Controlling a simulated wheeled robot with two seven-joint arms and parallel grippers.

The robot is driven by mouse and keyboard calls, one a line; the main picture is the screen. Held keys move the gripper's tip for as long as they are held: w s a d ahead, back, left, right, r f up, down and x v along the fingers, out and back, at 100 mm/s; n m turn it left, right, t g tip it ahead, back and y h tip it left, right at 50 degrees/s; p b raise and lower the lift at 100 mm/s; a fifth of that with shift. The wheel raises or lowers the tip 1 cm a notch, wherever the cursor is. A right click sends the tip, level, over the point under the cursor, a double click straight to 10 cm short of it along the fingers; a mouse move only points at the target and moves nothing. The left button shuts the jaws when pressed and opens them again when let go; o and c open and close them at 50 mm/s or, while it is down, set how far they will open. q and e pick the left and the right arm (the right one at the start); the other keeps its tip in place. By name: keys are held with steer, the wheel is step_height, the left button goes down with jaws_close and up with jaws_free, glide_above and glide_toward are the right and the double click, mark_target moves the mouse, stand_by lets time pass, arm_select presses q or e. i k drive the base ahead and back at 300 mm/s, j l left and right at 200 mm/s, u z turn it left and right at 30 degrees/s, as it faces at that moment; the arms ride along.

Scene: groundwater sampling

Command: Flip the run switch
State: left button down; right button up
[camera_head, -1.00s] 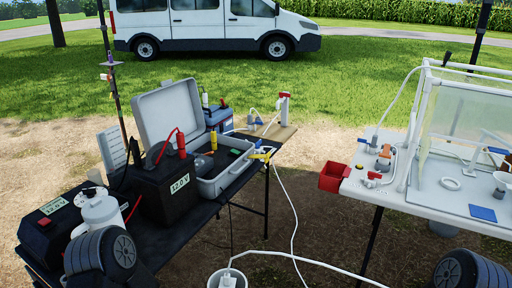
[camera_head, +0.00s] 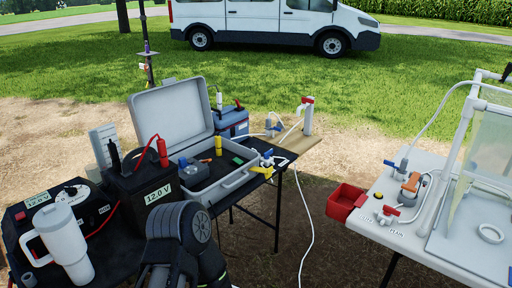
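A black control box (camera_head: 62,222) stands at the left end of the dark table. Its top has a lit 12.0 V display, a small red part and a round dial. I cannot pick out for certain which part is the run switch. A white tumbler with a handle (camera_head: 62,243) stands in front of the box and hides part of it. A link of my arm shows at the bottom centre, right of the box and apart from it. No fingers of my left gripper show. My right gripper is out of view.
A white table (camera_head: 440,262) with a red bin (camera_head: 345,203) is at the right.

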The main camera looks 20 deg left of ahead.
mark_target(238, 161)
steer(key=i+j, duration=0.15)
steer(key=i, duration=0.3)
steer(key=i+j, duration=0.2)
steer(key=i, duration=0.25)
steer(key=l+z, duration=0.05)
